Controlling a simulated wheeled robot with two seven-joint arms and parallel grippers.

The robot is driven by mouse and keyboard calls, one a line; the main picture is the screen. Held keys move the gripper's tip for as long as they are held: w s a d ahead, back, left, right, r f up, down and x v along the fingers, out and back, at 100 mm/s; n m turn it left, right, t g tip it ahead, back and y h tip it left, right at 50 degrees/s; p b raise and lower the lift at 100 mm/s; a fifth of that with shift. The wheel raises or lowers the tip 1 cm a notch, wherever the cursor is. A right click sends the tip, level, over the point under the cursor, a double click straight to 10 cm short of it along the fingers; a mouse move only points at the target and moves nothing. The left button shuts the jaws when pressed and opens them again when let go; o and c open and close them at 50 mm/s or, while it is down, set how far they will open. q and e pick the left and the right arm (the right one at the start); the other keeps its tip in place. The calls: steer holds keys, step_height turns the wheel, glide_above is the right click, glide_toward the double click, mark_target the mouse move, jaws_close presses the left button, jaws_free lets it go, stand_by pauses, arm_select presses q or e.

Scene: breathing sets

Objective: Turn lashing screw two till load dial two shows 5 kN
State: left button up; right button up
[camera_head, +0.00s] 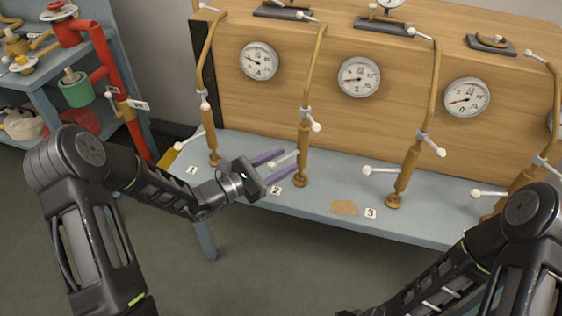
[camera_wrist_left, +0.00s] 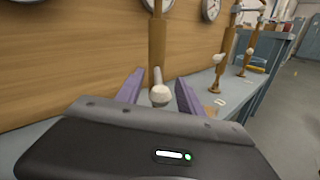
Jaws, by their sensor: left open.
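Lashing screw two (camera_head: 304,150) is a brown upright turnbuckle on the bench beside the "2" label (camera_head: 275,191). Its white-knobbed handle (camera_head: 272,165) points toward my left gripper (camera_head: 289,161). The gripper is open, its purple fingers on either side of the handle. In the left wrist view the handle's white knob (camera_wrist_left: 160,96) shows between the fingers (camera_wrist_left: 158,88), with visible gaps and no clear contact. Load dial two (camera_head: 359,77) is a round white gauge on the wooden panel; its needle points roughly left, the figures too small to read surely. My right gripper is out of view.
Lashing screw one (camera_head: 208,130) stands left and lashing screw three (camera_head: 405,170) right, both with protruding handles. A brown patch (camera_head: 344,207) lies on the bench (camera_head: 325,190) near label 3. A shelf (camera_head: 45,85) with red pipes stands at the far left.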

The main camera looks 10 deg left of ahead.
arm_select(q)
steer(key=shift+c, duration=0.3)
jaws_close()
stand_by(1.2)
